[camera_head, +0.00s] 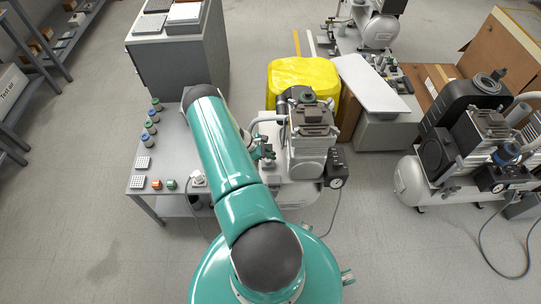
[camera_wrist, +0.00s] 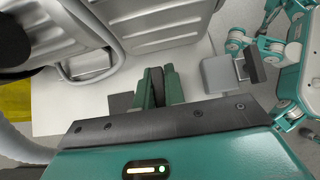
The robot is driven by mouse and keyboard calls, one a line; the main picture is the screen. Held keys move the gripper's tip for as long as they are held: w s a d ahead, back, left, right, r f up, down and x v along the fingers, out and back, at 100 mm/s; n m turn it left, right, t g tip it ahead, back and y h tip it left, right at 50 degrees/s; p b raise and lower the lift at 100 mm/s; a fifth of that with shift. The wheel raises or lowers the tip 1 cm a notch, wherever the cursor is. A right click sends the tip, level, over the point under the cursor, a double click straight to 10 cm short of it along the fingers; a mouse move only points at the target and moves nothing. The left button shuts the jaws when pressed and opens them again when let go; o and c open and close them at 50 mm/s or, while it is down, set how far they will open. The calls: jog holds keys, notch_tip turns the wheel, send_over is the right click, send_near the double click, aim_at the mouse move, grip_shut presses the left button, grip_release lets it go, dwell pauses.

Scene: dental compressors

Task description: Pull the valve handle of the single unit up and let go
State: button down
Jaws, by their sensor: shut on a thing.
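The single unit (camera_head: 308,150) is a compressor with a grey ribbed head and white tank, standing near the centre, just right of my arm in the head view. Its ribbed metal body (camera_wrist: 150,22) fills the top of the wrist view. My gripper (camera_wrist: 159,82) has two dark green fingers close together, shut on a narrow black piece, the valve handle (camera_wrist: 157,78), which shows between them. Most of the handle is hidden by the fingers. In the head view my arm covers much of the unit's left side, and the handle cannot be made out there.
A grey table (camera_head: 172,150) with several small capped jars and blocks stands left of my arm. A yellow-covered object (camera_head: 300,76) is behind the unit. A box with a gauge (camera_head: 336,168) sits at the unit's right. A larger compressor (camera_head: 462,150) stands at right; floor between is clear.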

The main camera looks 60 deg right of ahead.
jog(key=shift+r, duration=0.15)
jog(key=c, duration=1.5)
grip_release()
jog(key=shift+o, duration=0.2)
jog(key=v, duration=1.3)
jog(key=shift+w+a+r, duration=0.2)
jog(key=shift+w+r, duration=0.05)
